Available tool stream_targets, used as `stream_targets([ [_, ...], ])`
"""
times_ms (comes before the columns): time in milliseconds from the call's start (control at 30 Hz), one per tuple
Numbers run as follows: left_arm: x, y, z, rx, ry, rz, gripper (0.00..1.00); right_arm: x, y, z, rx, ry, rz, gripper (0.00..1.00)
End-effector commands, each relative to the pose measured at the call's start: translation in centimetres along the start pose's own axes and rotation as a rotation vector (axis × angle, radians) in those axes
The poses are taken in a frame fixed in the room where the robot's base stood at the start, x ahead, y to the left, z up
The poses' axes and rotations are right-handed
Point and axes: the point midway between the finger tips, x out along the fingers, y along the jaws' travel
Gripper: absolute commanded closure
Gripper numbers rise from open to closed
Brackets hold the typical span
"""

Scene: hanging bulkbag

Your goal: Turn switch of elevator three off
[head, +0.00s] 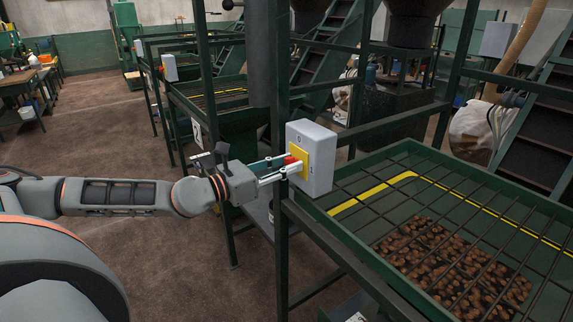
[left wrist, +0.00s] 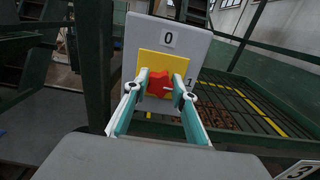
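The grey switch box (head: 323,150) sits on the green frame of the near elevator, with a yellow plate (head: 301,150) and a red knob (head: 291,160) on its face. In the left wrist view the plate (left wrist: 148,61) has a "0" label above it and a "1" at its right. My left gripper (head: 284,168) reaches the box from the left. In the left wrist view its fingers stand on either side of the red knob (left wrist: 159,83), very close to it. Whether they press on it is unclear. A white mark on the knob faces right, toward "1". My right gripper is out of view.
A "3" label (left wrist: 300,171) shows low in the left wrist view. A green grated tray (head: 400,185) with brown lumps lies right of the box. A dark green post (head: 280,230) stands just below the box. Another switch box (head: 169,67) is farther back.

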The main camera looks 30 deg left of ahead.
Motion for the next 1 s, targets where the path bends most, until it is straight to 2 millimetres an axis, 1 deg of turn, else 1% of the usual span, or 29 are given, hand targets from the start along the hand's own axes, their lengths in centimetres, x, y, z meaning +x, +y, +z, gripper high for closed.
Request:
stream_targets([
  [267, 0.0, 0.0, 0.0, -0.005, 0.0, 0.0, 0.96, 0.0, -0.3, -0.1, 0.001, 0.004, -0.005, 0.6],
  [467, 0.0, 0.1, -0.1, -0.054, -0.001, 0.001, 0.96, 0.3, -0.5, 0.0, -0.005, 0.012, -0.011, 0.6],
  [633, 0.0, 0.0, -0.3, -0.154, -0.001, 0.0, 0.96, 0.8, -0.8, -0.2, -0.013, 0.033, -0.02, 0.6],
  [833, 0.0, 0.1, -0.4, -0.327, -0.001, -0.001, 0.96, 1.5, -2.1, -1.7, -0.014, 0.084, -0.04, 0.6],
  [1000, 0.0, 0.1, -0.4, -0.49, 0.0, 0.0, 0.96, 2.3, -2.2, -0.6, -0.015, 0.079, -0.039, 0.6],
])
